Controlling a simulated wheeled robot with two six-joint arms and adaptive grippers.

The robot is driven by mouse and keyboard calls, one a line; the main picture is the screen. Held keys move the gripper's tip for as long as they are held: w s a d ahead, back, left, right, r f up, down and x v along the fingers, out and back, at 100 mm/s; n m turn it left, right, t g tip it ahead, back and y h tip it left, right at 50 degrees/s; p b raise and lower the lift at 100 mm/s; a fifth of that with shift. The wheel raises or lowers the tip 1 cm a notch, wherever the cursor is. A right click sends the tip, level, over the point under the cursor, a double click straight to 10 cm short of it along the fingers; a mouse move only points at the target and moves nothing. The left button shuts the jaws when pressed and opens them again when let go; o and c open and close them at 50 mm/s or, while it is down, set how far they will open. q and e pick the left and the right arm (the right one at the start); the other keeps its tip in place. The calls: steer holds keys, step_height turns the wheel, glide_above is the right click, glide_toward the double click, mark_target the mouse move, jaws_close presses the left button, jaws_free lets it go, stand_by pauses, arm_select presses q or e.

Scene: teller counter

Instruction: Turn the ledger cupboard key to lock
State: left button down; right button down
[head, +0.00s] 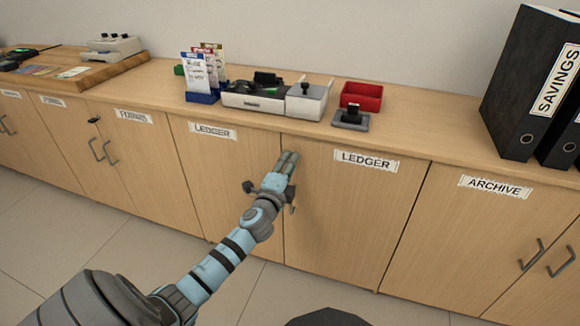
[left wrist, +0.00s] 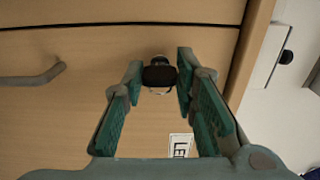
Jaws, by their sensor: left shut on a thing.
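The ledger cupboard has two wooden doors, the left one (head: 235,185) and the right one (head: 350,215), each with a LEDGER label. My left gripper (head: 289,158) reaches the top of the seam between them. In the left wrist view, the key's black head (left wrist: 160,75) sits in the lock between the fingertips of my left gripper (left wrist: 160,64). The gripper is shut on the key. In the head view the key is hidden behind the gripper. My right gripper is in neither view.
A bar handle (left wrist: 30,78) stands out from the door near the gripper. The archive cupboard (head: 480,245) is to the right. The floor in front is clear.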

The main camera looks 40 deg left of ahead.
arm_select(q)
steer(key=c, duration=1.3)
jaws_free()
steer(key=v, duration=1.2)
